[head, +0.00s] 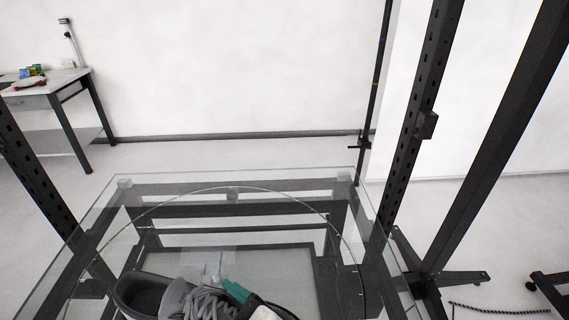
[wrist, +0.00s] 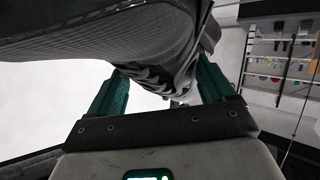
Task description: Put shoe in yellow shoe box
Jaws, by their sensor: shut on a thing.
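A dark grey shoe (head: 150,292) with grey laces shows at the bottom of the head view, in front of the glass turntable (head: 110,210). In the wrist view the shoe (wrist: 110,45) is close up and fills the upper left, its ribbed side towards the camera. My gripper (wrist: 165,85) has green fingers on both sides of the shoe's laced part and is shut on it. In the head view one green finger of my gripper (head: 236,290) shows at the laces. Part of the shoe is cut off at the bottom edge. I see no yellow shoe box in either view.
Dark metal posts (head: 418,130) stand to the right of the turntable, and another post (head: 30,170) stands at the left. A side table (head: 70,80) with small items is at the far left. The visible glass top is clear behind the shoe.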

